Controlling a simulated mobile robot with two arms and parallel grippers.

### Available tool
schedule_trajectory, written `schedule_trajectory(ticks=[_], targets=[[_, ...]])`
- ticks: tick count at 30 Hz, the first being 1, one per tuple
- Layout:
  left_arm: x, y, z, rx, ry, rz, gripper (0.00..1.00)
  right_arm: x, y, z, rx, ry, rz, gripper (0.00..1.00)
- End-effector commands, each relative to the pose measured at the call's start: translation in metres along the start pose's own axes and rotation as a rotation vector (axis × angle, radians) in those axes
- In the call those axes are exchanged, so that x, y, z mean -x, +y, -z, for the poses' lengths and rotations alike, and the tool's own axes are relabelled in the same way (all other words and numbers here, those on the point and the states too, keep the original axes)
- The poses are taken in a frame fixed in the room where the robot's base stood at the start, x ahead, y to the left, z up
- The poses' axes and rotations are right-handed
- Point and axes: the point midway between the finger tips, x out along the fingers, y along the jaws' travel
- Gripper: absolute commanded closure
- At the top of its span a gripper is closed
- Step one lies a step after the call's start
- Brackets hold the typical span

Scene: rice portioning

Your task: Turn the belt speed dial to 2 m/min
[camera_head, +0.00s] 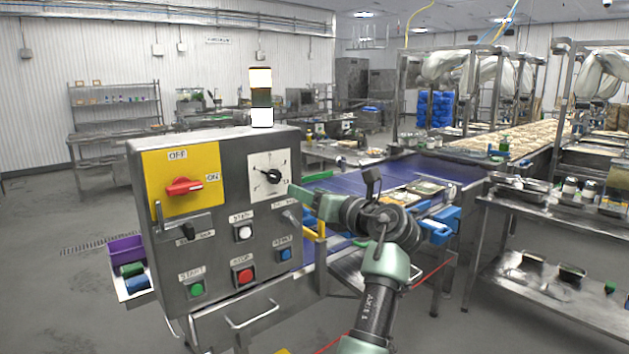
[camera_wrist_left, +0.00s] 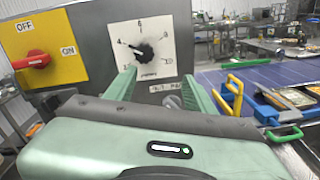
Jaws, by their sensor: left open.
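The belt speed dial is a black knob (camera_head: 271,176) on a white square plate (camera_head: 281,160) at the upper right of the grey control box. Its pointer points left and slightly up; I cannot read the scale surely. In the left wrist view the knob (camera_wrist_left: 146,53) shows beyond the fingertips, with no finger on it. My left gripper (camera_head: 297,201) is just right of the plate in the head view, its green fingers towards the box. In the left wrist view my left gripper (camera_wrist_left: 157,84) is open and empty, its fingers spread below the knob. My right gripper is not in view.
A red switch (camera_head: 185,186) on a yellow plate is left of the dial. A white button (camera_head: 243,232), a green button (camera_head: 196,290), a red button (camera_head: 245,275) and a blue button (camera_head: 285,254) sit below. The blue belt (camera_head: 360,182) runs behind my arm.

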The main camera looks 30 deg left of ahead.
Motion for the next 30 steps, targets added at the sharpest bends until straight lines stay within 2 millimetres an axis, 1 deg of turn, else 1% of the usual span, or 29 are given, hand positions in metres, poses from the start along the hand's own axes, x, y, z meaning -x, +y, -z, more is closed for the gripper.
schedule_trajectory(ticks=[1,4,7,12,18,22,29,30], targets=[[0.000,0.011,-0.009,-0.013,0.002,-0.025,0.46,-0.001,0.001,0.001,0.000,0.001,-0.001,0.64],[-0.003,0.021,-0.016,-0.035,0.004,-0.049,0.46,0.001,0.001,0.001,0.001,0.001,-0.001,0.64],[-0.014,0.022,-0.018,-0.040,0.003,-0.050,0.46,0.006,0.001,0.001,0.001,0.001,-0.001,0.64],[-0.042,0.023,-0.018,-0.040,0.003,-0.048,0.46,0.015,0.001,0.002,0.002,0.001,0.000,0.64],[-0.068,0.024,-0.017,-0.039,0.002,-0.047,0.46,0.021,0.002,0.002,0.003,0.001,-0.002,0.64],[-0.075,0.023,-0.016,-0.038,0.002,-0.044,0.46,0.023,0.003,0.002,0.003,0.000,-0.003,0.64],[-0.076,0.022,-0.015,-0.037,0.002,-0.044,0.46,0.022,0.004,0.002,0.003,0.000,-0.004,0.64],[-0.076,0.022,-0.015,-0.037,0.002,-0.044,0.48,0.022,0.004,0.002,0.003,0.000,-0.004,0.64]])
